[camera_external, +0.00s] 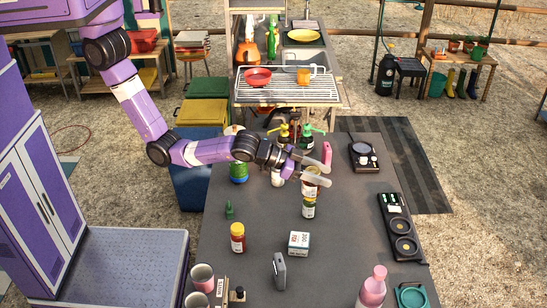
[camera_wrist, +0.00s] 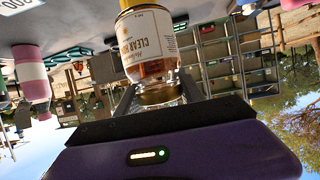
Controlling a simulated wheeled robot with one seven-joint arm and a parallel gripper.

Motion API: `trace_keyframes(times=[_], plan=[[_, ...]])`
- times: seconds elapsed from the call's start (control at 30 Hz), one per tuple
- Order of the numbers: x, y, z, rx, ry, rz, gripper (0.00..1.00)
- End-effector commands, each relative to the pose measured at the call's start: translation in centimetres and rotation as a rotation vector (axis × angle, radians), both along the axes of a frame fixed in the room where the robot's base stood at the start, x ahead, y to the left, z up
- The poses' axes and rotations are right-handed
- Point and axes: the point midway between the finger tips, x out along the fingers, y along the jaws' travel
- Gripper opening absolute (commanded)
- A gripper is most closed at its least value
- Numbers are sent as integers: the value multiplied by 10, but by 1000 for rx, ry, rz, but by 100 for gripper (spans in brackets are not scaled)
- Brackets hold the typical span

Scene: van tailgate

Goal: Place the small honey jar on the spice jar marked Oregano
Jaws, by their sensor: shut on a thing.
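My gripper (camera_external: 311,175) is shut on the small honey jar (camera_external: 312,170) over the middle of the dark table.
A yellow-capped jar (camera_external: 238,238), a white box (camera_external: 299,243), a grey upright device (camera_external: 279,270) and a pink bottle (camera_external: 372,287) stand nearer. Bottles with green and yellow pumps (camera_external: 307,135) stand behind my gripper. The table between is mostly clear.

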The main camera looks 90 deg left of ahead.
Motion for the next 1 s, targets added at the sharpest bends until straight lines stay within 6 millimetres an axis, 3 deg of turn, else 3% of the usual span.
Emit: trace_keyframes(times=[0.07,0.1,0.17,0.63,1.0], plan=[[0,0,-2,0,-2,0,0],[0,0,-2,0,0,0,53],[0,0,-2,0,0,0,65],[-5,0,2,0,0,-1,67],[-66,5,27,0,-1,-1,67]])
